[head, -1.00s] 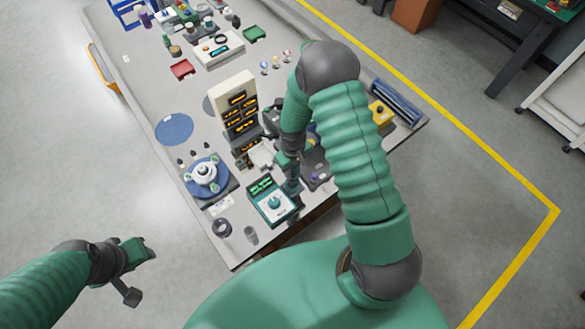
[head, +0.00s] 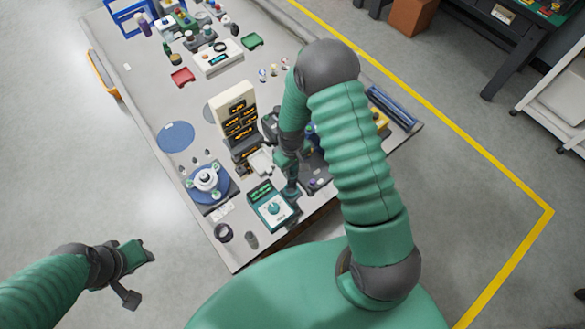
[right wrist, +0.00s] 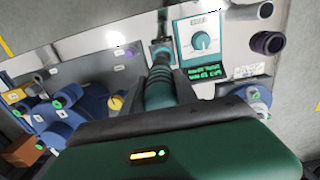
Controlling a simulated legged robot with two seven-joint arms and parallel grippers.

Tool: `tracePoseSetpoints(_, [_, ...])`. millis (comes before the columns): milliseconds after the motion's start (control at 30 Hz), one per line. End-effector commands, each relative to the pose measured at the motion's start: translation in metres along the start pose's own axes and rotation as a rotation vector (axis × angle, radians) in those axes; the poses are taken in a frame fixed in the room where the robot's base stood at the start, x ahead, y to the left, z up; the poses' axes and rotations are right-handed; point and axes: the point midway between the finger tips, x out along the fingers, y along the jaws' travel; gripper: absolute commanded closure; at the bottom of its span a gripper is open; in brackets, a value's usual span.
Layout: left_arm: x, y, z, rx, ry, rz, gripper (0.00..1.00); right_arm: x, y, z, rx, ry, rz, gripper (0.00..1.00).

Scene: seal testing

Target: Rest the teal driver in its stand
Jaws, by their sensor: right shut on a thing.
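My right gripper (head: 284,158) is over the near part of the bench. It is shut on the teal driver (right wrist: 160,85), whose ribbed teal body extends away from the jaws in the right wrist view. The gripper (right wrist: 163,112) shows there as a dark bar across the driver. In the head view the driver (head: 289,180) points down beside the dial box. A small dark part lies at the driver's far end; I cannot tell whether it is the stand. My left gripper (head: 133,258) is off the bench at left, and its jaws are unclear.
A teal-and-white dial box (head: 271,208) stands beside the driver, with a dark ring (head: 223,232) and a small grey cylinder (head: 251,239) near the front edge. A white-topped fixture (head: 206,180) is to the left. A beige display tower (head: 236,112) stands behind.

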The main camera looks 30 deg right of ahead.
Motion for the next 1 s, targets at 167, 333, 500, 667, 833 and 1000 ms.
tracePoseSetpoints(167, [0.000,0.000,0.000,0.000,0.000,0.000,0.64,0.000,0.000,0.000,0.000,0.001,0.000,1.00])
tracePoseSetpoints(333, [0.002,0.000,0.001,0.000,0.000,0.000,0.64,0.003,0.000,0.000,0.000,0.000,-0.001,1.00])
tracePoseSetpoints(500, [0.013,0.000,0.003,0.000,0.000,0.000,0.64,0.017,-0.001,0.000,0.000,0.000,-0.004,1.00])
tracePoseSetpoints(667, [0.026,0.000,0.006,0.000,0.000,0.000,0.64,0.035,-0.002,-0.001,0.000,-0.001,-0.009,1.00])
tracePoseSetpoints(833, [0.033,0.000,0.008,0.000,0.000,0.000,0.64,0.045,-0.002,-0.001,0.000,-0.001,-0.012,1.00])
tracePoseSetpoints(1000, [0.032,0.000,0.007,0.000,0.000,0.000,0.64,0.045,-0.002,-0.001,0.000,-0.001,-0.013,1.00])
